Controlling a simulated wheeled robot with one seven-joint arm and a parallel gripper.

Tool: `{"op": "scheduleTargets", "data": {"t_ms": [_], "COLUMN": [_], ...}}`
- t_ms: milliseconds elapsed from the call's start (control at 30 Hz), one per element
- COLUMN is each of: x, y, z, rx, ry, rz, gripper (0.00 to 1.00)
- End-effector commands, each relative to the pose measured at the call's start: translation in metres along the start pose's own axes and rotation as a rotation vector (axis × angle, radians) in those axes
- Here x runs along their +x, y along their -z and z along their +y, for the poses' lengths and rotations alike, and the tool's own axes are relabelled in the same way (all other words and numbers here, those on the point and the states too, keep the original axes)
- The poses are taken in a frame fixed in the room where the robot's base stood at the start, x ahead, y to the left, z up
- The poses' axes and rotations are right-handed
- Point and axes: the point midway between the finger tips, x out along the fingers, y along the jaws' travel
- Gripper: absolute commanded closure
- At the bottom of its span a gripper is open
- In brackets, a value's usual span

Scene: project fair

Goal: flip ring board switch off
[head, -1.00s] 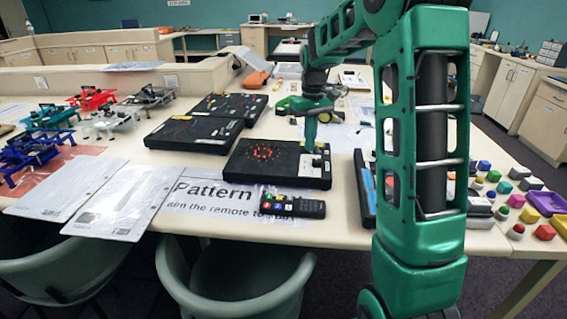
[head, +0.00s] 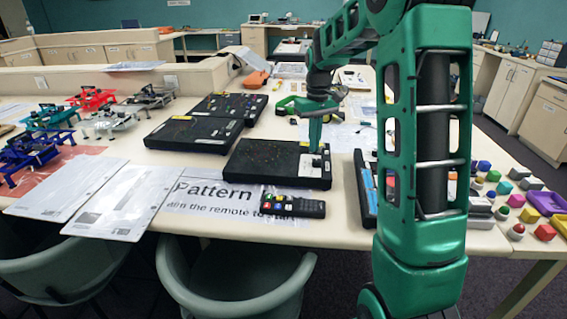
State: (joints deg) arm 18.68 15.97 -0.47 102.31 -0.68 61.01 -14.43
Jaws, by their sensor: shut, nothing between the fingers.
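The ring board is a black panel (head: 262,165) at the front middle of the table, and no ring of lights glows on it. A pale switch plate (head: 311,165) sits at its right side. My gripper (head: 315,149) points straight down with its green fingers together and empty, at the switch plate. The fingers hide part of the plate, so I cannot make out the switch lever or tell whether the tips touch it.
Two more black boards (head: 194,133) lie behind to the left. A black remote (head: 293,206) lies in front on a paper sign. Coloured blocks (head: 545,232) fill the right side. Small coloured models (head: 35,150) stand at the left. Chairs stand at the table's front edge.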

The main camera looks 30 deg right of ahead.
Motion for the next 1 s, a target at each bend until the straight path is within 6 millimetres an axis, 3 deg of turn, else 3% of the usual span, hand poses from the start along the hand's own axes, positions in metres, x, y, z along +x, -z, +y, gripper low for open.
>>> {"op": "scheduleTargets", "data": {"t_ms": [267, 1000], "x": [-0.003, -0.053], "y": [0.000, 0.003], "z": [-0.001, -0.004], "rx": [-0.001, -0.001], "ry": [0.000, 0.000], "rz": [0.000, 0.002], "gripper": [1.00, 1.00]}}
